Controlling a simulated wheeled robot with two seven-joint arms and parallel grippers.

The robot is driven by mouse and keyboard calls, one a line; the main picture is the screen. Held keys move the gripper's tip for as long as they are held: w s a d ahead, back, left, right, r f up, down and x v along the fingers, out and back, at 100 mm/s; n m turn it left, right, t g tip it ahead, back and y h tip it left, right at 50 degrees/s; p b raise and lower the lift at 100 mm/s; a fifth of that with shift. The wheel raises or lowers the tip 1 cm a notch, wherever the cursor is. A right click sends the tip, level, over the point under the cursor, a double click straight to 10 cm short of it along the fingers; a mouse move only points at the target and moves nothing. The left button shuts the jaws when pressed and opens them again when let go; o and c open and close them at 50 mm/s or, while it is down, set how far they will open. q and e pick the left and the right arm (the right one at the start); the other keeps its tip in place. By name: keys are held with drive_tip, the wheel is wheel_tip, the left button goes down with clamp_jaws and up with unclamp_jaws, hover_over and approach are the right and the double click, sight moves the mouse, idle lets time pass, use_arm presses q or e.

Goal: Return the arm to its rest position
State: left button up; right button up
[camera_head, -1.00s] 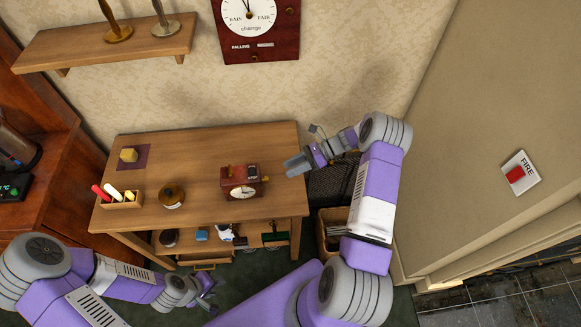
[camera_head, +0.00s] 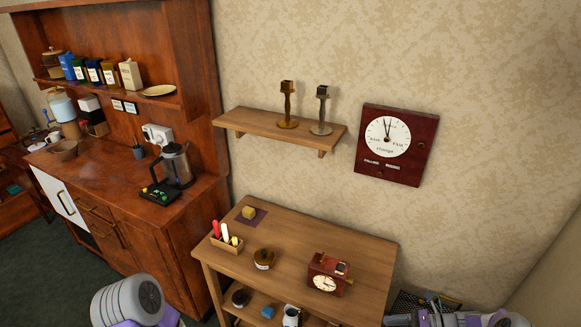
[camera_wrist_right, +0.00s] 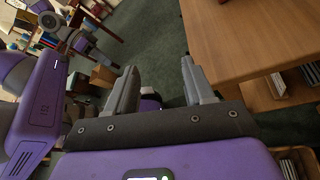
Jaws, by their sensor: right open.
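My right gripper (camera_wrist_right: 160,88) is open and empty in the right wrist view, its two grey fingers apart over dark green carpet. The side table (camera_wrist_right: 245,40) is to the right of the fingers in that view, with a gap between. In the head view my right arm shows only at the bottom right edge, beside the side table (camera_head: 375,262), and its fingers cannot be made out. My left arm shows only as a grey joint at the bottom left. An arm of mine also shows at the left of the wrist view; its small gripper end is unclear.
On the side table stand a red clock (camera_head: 325,274), a round brown pot (camera_head: 264,259), a wooden holder (camera_head: 226,243) and a yellow block (camera_head: 249,212). A wall shelf (camera_head: 268,126) holds two candlesticks. A dark dresser (camera_head: 130,235) stands left.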

drive_tip(key=s+a+f+n+g+h, duration=0.55)
drive_tip(key=s+a+f+n, duration=0.5)
drive_tip(key=a, duration=0.25)
use_arm(q)
drive_tip(key=shift+w, duration=0.3)
use_arm(e)
drive_tip(key=s+a+n+t+h, duration=0.3)
drive_tip(key=s+a+n, duration=0.4)
drive_tip(key=n, duration=0.6)
drive_tip(key=shift+s+a+h, duration=0.2)
drive_tip(key=shift+h, duration=0.25)
